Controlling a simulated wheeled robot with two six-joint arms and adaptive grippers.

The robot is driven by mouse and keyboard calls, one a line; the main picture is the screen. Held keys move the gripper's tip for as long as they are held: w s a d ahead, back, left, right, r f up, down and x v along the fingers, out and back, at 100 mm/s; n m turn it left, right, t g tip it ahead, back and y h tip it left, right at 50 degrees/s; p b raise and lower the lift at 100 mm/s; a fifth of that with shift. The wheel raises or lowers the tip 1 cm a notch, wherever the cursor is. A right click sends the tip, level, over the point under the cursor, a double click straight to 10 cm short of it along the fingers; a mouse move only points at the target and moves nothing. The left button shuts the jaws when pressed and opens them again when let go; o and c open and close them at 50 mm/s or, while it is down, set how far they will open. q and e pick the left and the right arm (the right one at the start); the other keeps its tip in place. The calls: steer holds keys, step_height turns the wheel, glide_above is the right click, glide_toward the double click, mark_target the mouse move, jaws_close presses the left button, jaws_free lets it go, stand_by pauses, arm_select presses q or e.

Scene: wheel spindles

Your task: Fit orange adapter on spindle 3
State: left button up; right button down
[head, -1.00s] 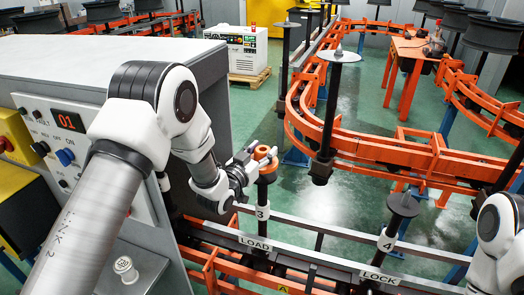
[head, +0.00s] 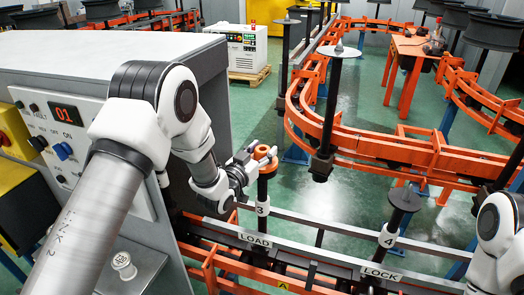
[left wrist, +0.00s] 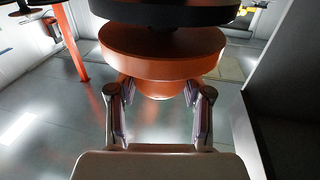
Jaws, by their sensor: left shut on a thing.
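The orange adapter (head: 263,153) is at the top of spindle 3 (head: 262,188), the post with the label "3". My left gripper (head: 257,163) is shut on the adapter from the left side. In the left wrist view the orange adapter (left wrist: 162,52) is between the two fingers of the gripper (left wrist: 159,103), with a dark disc above it. I cannot tell whether the adapter is fully seated on the spindle. My right arm shows at the right edge of the head view, but its gripper is out of view.
Spindle 4 (head: 401,203) with a dark disc top stands to the right on the rail (head: 325,264). The control cabinet (head: 60,65) is at the left. Open floor lies between.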

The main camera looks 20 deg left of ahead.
arm_select(q)
steer(key=shift+f+b, duration=0.55)
steer(key=shift+f, duration=0.1)
steer(key=o, duration=1.3)
steer(key=shift+s, duration=0.1)
steer(key=v, duration=1.1)
steer(key=shift+s+a, duration=0.15)
steer(key=shift+s, duration=0.25)
